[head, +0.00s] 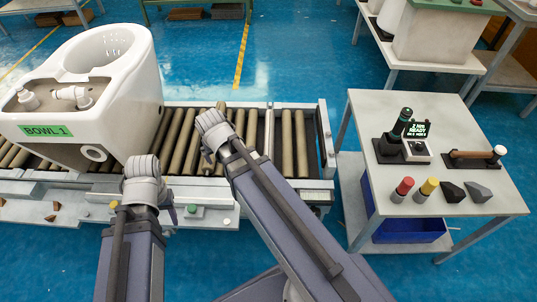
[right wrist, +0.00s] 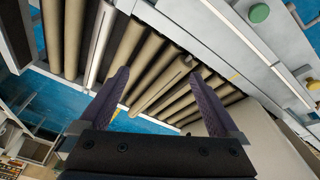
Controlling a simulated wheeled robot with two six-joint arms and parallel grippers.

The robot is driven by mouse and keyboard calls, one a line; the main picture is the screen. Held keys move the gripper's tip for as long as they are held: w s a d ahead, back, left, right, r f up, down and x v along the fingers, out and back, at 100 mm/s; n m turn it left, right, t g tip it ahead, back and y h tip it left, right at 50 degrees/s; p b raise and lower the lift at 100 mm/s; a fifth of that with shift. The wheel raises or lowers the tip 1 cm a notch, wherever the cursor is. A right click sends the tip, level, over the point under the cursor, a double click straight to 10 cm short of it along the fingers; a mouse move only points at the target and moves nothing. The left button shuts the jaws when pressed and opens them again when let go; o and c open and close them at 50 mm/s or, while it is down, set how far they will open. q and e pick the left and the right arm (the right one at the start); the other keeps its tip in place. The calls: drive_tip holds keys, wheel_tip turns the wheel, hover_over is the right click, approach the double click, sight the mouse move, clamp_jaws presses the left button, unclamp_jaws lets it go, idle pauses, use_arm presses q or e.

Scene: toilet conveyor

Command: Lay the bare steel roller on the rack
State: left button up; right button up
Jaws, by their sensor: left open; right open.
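The conveyor (head: 326,138) carries a row of tan-grey rollers. My right gripper (head: 209,119) is over the rollers. In the right wrist view its open fingers (right wrist: 162,98) are on either side of the skewed roller's line, with nothing held. My left gripper (head: 141,166) is open and empty at the conveyor's near edge, by the toilet bowl.
A white toilet bowl (head: 120,110) labelled BOWL 1 stands on the conveyor's left. The cart (head: 478,214) at right bears a dark bottle (head: 396,132), a small display (head: 416,130), red and yellow-topped cylinders and dark wedges. Blue floor separates cart and conveyor.

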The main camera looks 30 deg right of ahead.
drive_tip(key=w+d+f+m+t+b, duration=0.1)
drive_tip(key=w+d+f+b, duration=0.1)
drive_tip(key=d+f+b, duration=0.2)
drive_tip(key=w+d+f+m+h+b, duration=0.1)
drive_tip(key=w+d+f+b, duration=0.1)
drive_tip(key=d+f+b, duration=0.2)
drive_tip(key=w+d+f+m+t+b, duration=0.1)
drive_tip(key=w+d+f+b, duration=0.2)
drive_tip(key=d+f+b, duration=0.2)
drive_tip(key=shift+t, duration=0.3)
drive_tip(key=m+t+h+b, duration=0.2)
drive_tip(key=b, duration=0.6)
approach(269, 142)
drive_tip(key=x, duration=0.3)
drive_tip(key=shift+a+f, duration=0.2)
drive_tip(key=shift+f, duration=0.1)
drive_tip(key=shift+d+m, duration=0.3)
drive_tip(key=shift+b+x, duration=2.55)
drive_tip(key=shift+x, duration=1.4)
drive_tip(key=shift+r, duration=0.15)
drive_tip(key=shift+c, duration=0.4)
clamp_jaws()
